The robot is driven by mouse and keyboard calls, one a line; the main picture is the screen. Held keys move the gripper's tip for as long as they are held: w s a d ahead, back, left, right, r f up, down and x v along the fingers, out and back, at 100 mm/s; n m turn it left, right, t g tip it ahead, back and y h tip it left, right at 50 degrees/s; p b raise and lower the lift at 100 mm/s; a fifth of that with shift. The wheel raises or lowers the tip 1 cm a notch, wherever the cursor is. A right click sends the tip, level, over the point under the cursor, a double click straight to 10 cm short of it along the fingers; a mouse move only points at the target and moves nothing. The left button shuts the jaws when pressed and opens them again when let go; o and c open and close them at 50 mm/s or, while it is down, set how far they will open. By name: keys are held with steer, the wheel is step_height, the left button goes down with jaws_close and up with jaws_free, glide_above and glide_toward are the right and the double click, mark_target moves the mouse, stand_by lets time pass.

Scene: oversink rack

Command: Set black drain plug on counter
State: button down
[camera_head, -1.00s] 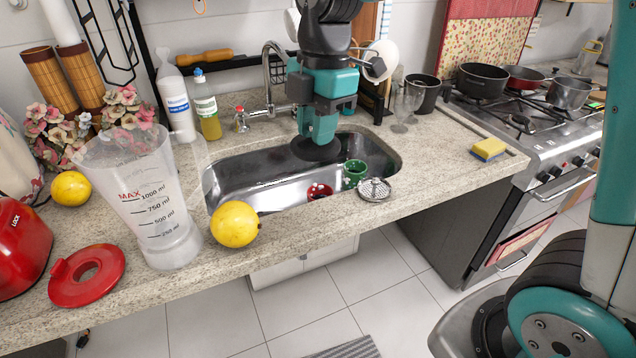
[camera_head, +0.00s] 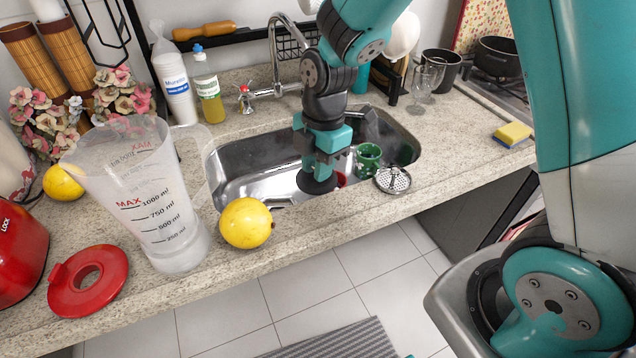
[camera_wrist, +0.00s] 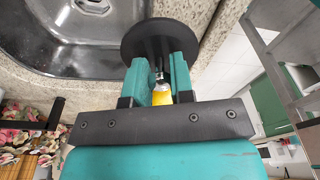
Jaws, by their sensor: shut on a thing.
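The black drain plug (camera_head: 317,182) is a dark round disc held below my gripper (camera_head: 322,163) in the head view. In the wrist view the plug (camera_wrist: 160,42) shows as a wide disc with its stem between the fingers of my gripper (camera_wrist: 160,75). My gripper is shut on it. The plug hangs over the front part of the sink (camera_head: 240,190), near the front rim. The granite counter (camera_head: 290,232) runs in front of and around the sink. I cannot tell the exact height of the plug above the rim.
A yellow fruit (camera_head: 246,223) and a clear measuring jug (camera_head: 150,200) stand left of the plug on the front counter. A metal strainer (camera_head: 393,180) lies to the right by the rim. A green cup (camera_head: 368,158) is in the sink. Front counter between fruit and strainer is clear.

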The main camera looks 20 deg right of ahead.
mark_target(317, 200)
steer(key=shift+f, duration=2.65)
steer(key=shift+f, duration=0.1)
steer(key=c, duration=1)
jaws_free()
steer(key=r, duration=0.7)
steer(key=d+r, duration=0.1)
steer(key=r, duration=0.3)
steer(key=shift+w+d+r+b, duration=0.1)
steer(key=shift+w+r+b, duration=0.1)
steer(key=shift+b, duration=0.2)
steer(key=shift+s+r, duration=0.1)
steer(key=shift+r, duration=0.3)
steer(key=s+a+r+m+y, duration=0.1)
steer(key=s+a+r+m, duration=0.1)
steer(key=s+m, duration=0.3)
steer(key=s+a+r+m+y, duration=0.1)
steer(key=s+r+m, duration=0.2)
steer(key=s, duration=0.4)
steer(key=s+a+r+m, duration=0.2)
steer(key=s+r+m, duration=0.1)
steer(key=s+m, duration=0.3)
steer(key=shift+s+a+m+y, duration=0.3)
steer(key=shift+s+a+y, duration=0.05)
steer(key=shift+s+y, duration=0.05)
